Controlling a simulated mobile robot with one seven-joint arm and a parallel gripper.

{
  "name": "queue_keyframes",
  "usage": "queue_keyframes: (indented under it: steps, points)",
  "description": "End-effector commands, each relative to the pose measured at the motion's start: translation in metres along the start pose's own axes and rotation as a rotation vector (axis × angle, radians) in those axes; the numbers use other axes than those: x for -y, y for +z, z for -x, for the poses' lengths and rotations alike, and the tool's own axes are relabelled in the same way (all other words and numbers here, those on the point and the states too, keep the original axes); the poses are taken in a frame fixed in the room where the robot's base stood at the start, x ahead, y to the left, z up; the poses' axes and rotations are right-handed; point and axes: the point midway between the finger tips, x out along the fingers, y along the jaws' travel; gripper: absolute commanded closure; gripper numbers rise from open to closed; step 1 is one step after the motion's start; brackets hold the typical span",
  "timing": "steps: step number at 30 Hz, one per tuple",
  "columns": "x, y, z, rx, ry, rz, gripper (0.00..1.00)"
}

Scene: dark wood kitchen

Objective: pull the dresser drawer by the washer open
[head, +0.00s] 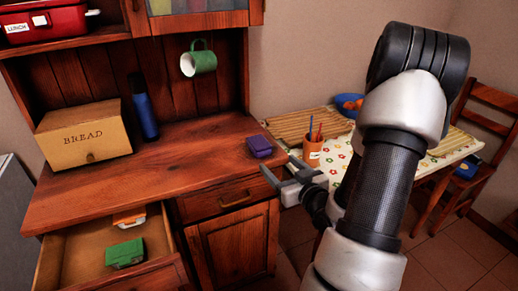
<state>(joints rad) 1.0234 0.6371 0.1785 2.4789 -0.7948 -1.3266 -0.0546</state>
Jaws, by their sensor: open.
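The wooden dresser (150,172) fills the left half of the head view. Its left drawer (75,255), on the side of a grey appliance (18,215) that may be the washer, stands pulled out. A green box (125,253) and an orange and white box (130,217) lie inside it. The right drawer (222,200) is shut, with a metal handle on its front. My gripper (277,172) is open and empty beside the dresser's right front corner, to the right of the shut drawer and apart from the open one.
A bread box (84,134), a blue bottle (143,112) and a purple item (260,147) stand on the dresser top. A green mug (198,60) hangs above. A table (425,165) with a pencil cup (312,150) and a chair (490,125) are at right.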

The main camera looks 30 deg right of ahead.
Motion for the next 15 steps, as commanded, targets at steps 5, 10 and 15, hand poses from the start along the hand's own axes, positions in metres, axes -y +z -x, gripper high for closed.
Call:
queue_keyframes:
  steps: [5,10,15]
  points:
    - [0.001,0.002,-0.039,0.0,-0.003,-0.001,0.31]
    - [0.0,0.003,-0.076,0.002,-0.001,-0.002,0.31]
    - [0.0,0.003,-0.102,0.003,0.0,-0.003,0.31]
